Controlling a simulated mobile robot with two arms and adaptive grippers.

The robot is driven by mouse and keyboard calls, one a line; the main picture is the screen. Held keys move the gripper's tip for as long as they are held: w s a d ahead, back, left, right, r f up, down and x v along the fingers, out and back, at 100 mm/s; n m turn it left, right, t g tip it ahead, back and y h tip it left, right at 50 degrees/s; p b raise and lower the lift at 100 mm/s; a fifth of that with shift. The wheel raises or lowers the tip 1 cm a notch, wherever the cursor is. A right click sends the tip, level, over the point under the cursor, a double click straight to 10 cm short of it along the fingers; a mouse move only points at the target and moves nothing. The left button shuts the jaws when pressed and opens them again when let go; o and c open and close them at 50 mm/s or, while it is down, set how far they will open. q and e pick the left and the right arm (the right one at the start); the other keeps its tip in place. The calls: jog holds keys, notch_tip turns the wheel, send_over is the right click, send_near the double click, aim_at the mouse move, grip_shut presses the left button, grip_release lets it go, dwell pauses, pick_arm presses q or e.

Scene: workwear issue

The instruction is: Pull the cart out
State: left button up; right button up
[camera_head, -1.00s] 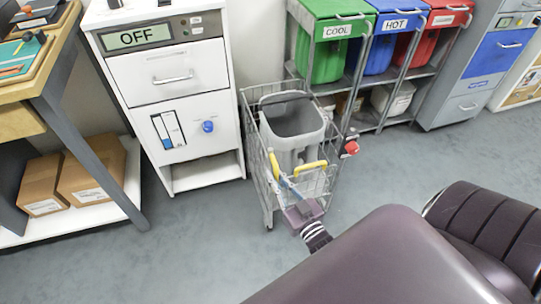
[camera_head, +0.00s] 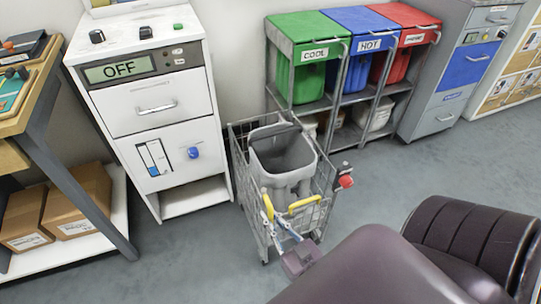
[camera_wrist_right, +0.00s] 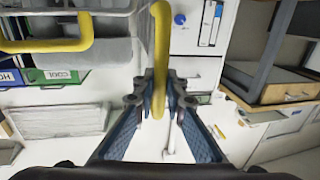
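The cart (camera_head: 322,192) is a grey wire cart. It stands on the floor just right of the white cabinet and holds a grey bin (camera_head: 283,152). Two yellow handles (camera_head: 304,203) are at its near end. My right gripper (camera_head: 276,222) is at the left yellow handle. In the right wrist view, this handle (camera_wrist_right: 161,45) runs between the fingers (camera_wrist_right: 160,98), which look closed on it. A red knob (camera_head: 346,181) on a dark mount is at the cart's right side. My left gripper is not in view.
A white cabinet (camera_head: 160,110) reading OFF is close on the cart's left. A rack (camera_head: 345,112) with green, blue and red bins stands behind. A table (camera_head: 75,160) with boxes below is at left.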

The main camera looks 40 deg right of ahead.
jog(key=o, duration=0.4)
jog(key=shift+c, duration=0.2)
jog(key=s+a, duration=0.1)
jog(key=s, duration=1.1)
jog(key=shift+s, duration=0.1)
